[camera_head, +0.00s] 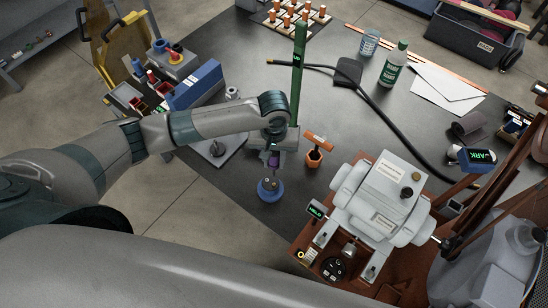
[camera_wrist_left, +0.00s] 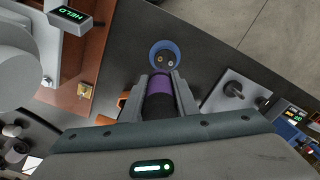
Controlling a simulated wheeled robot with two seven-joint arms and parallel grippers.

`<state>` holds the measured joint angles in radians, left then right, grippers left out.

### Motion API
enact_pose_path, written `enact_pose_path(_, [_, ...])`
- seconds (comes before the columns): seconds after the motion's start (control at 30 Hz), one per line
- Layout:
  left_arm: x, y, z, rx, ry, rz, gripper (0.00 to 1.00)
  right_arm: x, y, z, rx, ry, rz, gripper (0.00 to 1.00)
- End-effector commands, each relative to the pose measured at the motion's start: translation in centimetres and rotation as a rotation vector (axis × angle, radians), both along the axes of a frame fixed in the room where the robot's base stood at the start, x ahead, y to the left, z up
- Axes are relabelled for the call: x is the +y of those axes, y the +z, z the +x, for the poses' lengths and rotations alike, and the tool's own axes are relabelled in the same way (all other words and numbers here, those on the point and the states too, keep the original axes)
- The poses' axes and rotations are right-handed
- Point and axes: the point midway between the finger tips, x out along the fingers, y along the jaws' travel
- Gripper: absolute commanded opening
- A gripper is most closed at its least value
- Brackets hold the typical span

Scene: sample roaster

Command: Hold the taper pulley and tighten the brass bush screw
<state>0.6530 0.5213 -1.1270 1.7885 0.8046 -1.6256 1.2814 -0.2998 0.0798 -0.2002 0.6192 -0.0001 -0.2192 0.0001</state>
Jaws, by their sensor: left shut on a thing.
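My left gripper (camera_head: 273,157) is shut on a tool with a purple collar and black handle (camera_wrist_left: 160,85), pointing down. Below it is a round blue holder (camera_head: 270,192), which shows in the wrist view as a blue ring (camera_wrist_left: 165,44) with dark holes. I cannot tell whether the tool's tip is in a hole. The pale grey roaster (camera_head: 385,195) stands at the right on a brown base, with a small lit sign (camera_head: 316,212) at its left. I cannot pick out the taper pulley or the brass bush screw for certain. My right gripper is out of view.
An orange T-handled tool (camera_head: 319,140) stands in an orange holder close right of my left gripper. A green post (camera_head: 299,75) rises behind it. A light plate (camera_head: 206,158) with a dark knob lies left. A black hose crosses the dark table; its front-middle is fairly clear.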

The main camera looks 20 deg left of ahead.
Motion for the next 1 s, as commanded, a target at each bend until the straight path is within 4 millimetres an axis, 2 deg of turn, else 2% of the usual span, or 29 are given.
enact_pose_path(0.37, [0.0, 0.4, -0.1, 0.001, 0.002, 0.001, 0.0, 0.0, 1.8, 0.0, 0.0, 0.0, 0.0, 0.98])
enact_pose_path(0.4, [0.0, -0.4, -0.1, 0.001, 0.002, 0.001, 0.0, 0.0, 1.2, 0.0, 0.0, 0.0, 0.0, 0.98])
enact_pose_path(0.7, [0.0, -3.1, 0.0, 0.001, 0.002, 0.0, 0.0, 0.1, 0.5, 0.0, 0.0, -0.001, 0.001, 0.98])
enact_pose_path(1.0, [0.0, -4.6, 0.0, -0.001, 0.001, -0.001, 0.0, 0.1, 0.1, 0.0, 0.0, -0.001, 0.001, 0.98])
